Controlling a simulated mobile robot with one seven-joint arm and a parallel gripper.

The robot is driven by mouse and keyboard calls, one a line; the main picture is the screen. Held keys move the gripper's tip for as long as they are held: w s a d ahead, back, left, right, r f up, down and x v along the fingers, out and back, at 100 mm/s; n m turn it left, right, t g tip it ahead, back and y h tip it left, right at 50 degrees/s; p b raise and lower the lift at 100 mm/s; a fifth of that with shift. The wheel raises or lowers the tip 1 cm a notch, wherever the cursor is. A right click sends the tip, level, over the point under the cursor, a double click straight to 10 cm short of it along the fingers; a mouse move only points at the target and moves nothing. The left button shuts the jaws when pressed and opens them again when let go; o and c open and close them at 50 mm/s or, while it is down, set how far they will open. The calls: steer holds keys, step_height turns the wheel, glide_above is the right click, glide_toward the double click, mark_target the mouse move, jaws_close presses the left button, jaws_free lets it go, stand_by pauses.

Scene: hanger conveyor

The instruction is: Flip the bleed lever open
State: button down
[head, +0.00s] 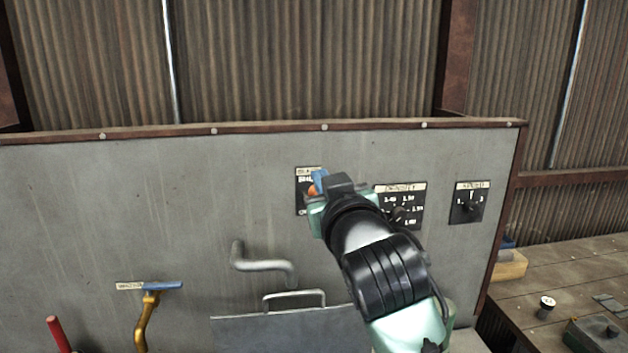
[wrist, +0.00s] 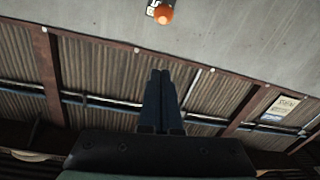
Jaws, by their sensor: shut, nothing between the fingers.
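The bleed lever's orange ball knob (head: 312,190) shows at a small dark plate (head: 301,202) on the grey panel, partly hidden by my gripper. The plate's lettering is only partly readable. In the wrist view the orange knob (wrist: 164,15) is at the top edge, with a corner of the dark plate behind it. My gripper (head: 319,179) is in front of the plate, close to the knob. Its dark fingers (wrist: 160,73) are together and empty, pointing toward the panel's upper area, and appear apart from the knob. The lever's shaft is hidden.
To the right on the grey panel (head: 200,180) are a density dial (head: 398,214) and a smaller switch plate (head: 469,202). A bent grey pipe handle (head: 264,264) sits below. A yellow lever with a blue grip (head: 165,286) and a red handle (head: 58,334) stand lower left.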

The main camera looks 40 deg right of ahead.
steer(key=p, duration=0.5)
glide_above(314, 191)
steer(key=shift+w+a+r, duration=0.1)
steer(key=shift+w+r, duration=0.1)
steer(key=shift+w, duration=0.2)
steer(key=f+p, duration=0.1)
steer(key=f, duration=0.2)
steer(key=shift+s+p, duration=0.35)
steer(key=shift+s, duration=0.05)
steer(key=shift+s+f, duration=0.2)
steer(key=shift+f, duration=0.35)
steer(key=shift+f, duration=0.1)
steer(key=shift+s+a+f+t+b, duration=0.1)
steer(key=shift+s+f+t+b, duration=0.15)
steer(key=shift+b, duration=0.85)
